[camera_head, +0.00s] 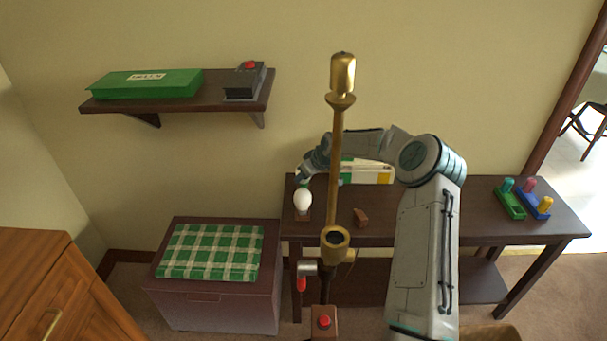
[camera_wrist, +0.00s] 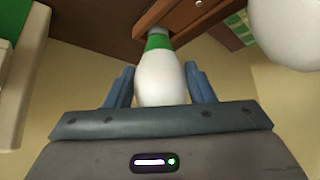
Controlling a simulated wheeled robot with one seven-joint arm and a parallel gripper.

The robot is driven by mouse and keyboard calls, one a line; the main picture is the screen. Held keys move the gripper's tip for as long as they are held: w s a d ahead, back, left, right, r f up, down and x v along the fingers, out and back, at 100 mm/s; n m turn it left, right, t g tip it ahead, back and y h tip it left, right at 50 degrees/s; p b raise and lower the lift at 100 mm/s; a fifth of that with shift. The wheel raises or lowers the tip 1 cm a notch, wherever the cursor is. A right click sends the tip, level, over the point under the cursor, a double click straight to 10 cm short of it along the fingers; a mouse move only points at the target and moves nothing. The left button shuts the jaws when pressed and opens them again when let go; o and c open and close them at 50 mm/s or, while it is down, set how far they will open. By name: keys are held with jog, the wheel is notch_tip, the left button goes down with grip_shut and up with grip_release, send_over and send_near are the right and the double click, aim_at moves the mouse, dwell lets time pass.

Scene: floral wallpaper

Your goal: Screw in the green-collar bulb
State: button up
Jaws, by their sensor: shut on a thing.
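In the wrist view the green-collar bulb (camera_wrist: 160,75) has a white body between the two blue fingers of my gripper (camera_wrist: 160,88). Its green collar points away from the palm, near a brown wooden surface. I cannot tell whether its base touches the wood. In the head view my gripper (camera_head: 303,177) is over the left end of the dark table, and the held bulb is mostly hidden. A second white bulb (camera_head: 303,200) stands on a small brown base in front of it. The brass lamp stand (camera_head: 335,165) rises in the foreground, with a dark opening in its lower cup.
A chest with a checked cushion (camera_head: 210,252) stands left. A shelf (camera_head: 180,102) hangs above.

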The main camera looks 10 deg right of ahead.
jog(key=shift+r+p, duration=0.35)
jog(key=shift+r, duration=0.45)
jog(key=shift+r+p, duration=1.15)
jog(key=shift+r, duration=1.3)
